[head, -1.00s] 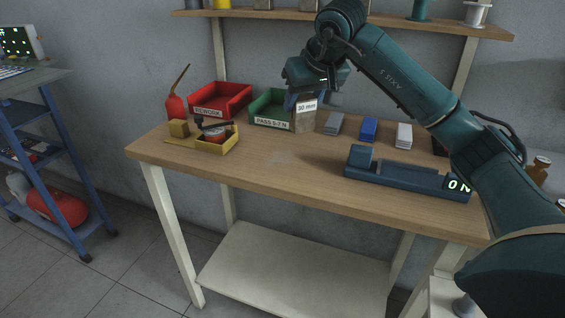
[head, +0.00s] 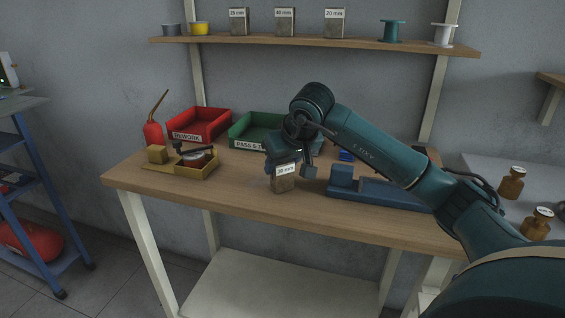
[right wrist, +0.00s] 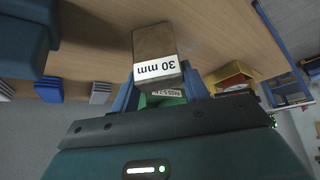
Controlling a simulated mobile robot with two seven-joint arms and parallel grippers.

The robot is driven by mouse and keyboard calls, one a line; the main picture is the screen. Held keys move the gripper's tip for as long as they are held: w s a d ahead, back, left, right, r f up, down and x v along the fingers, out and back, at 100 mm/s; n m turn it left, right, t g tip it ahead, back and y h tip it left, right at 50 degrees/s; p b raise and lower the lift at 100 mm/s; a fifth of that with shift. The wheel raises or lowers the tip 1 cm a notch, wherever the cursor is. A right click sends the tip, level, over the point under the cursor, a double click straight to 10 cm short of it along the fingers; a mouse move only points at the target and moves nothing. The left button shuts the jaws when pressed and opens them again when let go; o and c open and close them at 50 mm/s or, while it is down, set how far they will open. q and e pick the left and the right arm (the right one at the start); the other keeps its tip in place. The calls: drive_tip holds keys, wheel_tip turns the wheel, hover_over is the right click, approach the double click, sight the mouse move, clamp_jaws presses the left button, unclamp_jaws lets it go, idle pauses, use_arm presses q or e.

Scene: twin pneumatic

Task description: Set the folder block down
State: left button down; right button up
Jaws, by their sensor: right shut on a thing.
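The folder block (head: 284,184) is a grey-brown block with a white label. The label reads 30 mm in the right wrist view, where the block (right wrist: 158,45) juts out from between two blue fingers. My right gripper (head: 288,163) is shut on its labelled end. In the head view the block hangs upright over the front middle of the wooden bench (head: 235,195), left of the dark blue fixture (head: 375,192). I cannot tell whether its lower end touches the bench top. My left gripper is not in view.
A yellow tray-like stand (head: 200,168), a red REWORK bin (head: 200,124) and a green PASS bin (head: 250,130) sit left and behind. A shelf (head: 300,41) with labelled blocks and spools is above. The bench front left of the block is clear.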

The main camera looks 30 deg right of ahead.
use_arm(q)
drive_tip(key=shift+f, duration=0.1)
use_arm(e)
drive_tip(key=shift+f, duration=0.1)
drive_tip(key=o, duration=0.7)
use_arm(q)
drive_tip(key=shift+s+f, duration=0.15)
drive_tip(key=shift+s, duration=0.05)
use_arm(e)
drive_tip(key=o, duration=0.4)
drive_tip(key=shift+s+r, duration=0.15)
drive_tip(key=shift+r, duration=0.25)
use_arm(q)
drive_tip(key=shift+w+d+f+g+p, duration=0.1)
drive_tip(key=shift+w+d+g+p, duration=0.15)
drive_tip(key=shift+p, duration=0.2)
use_arm(e)
drive_tip(key=v, duration=1.1)
drive_tip(key=shift+s+r, duration=0.1)
drive_tip(key=shift+r, duration=0.05)
